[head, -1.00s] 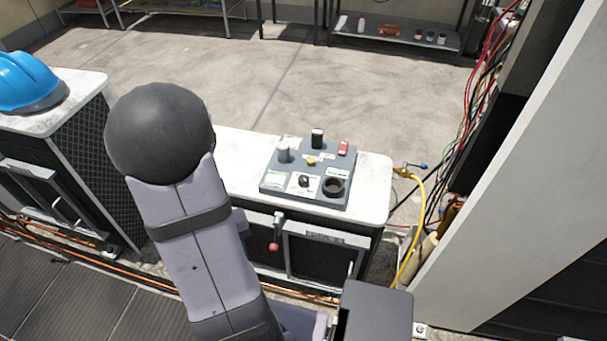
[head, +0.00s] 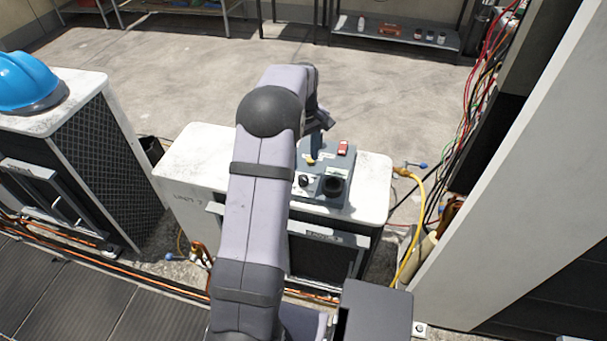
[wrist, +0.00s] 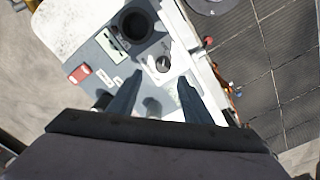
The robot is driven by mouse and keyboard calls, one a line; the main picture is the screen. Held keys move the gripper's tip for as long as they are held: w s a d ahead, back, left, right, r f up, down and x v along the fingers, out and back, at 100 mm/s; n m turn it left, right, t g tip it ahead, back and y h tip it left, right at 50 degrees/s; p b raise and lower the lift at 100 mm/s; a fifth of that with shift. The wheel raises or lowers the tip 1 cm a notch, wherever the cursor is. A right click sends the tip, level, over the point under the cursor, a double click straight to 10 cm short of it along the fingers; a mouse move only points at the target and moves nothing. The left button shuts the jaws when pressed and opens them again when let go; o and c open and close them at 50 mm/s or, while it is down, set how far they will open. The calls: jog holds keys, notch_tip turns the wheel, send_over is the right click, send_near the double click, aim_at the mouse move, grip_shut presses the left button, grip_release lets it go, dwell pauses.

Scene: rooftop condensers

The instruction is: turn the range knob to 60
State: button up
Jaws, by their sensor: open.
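The grey control panel (head: 340,150) sits on the white-topped condenser unit. A small black knob (head: 304,181) on a white dial plate is at its near side, beside a dark round cup (head: 333,187). This looks like the range knob; its marks are too small to read. In the wrist view the knob (wrist: 163,64) lies just past the tips of my gripper (wrist: 160,77), roughly between the two fingers and not gripped. My gripper is open and empty above the panel. In the head view my arm hides the panel's left part.
A black upright knob (wrist: 101,99) is near the left finger in the wrist view. A yellow hose (head: 413,225) and loose wires are at right. A blue hard hat (head: 25,82) lies on the left unit.

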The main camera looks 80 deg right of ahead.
aim_at(304, 178)
jog(key=shift+a+n, duration=0.3)
jog(key=shift+n, duration=0.6)
jog(key=shift+f+p, duration=1.15)
jog(key=shift+f, duration=2.5)
jog(key=c, duration=1.1)
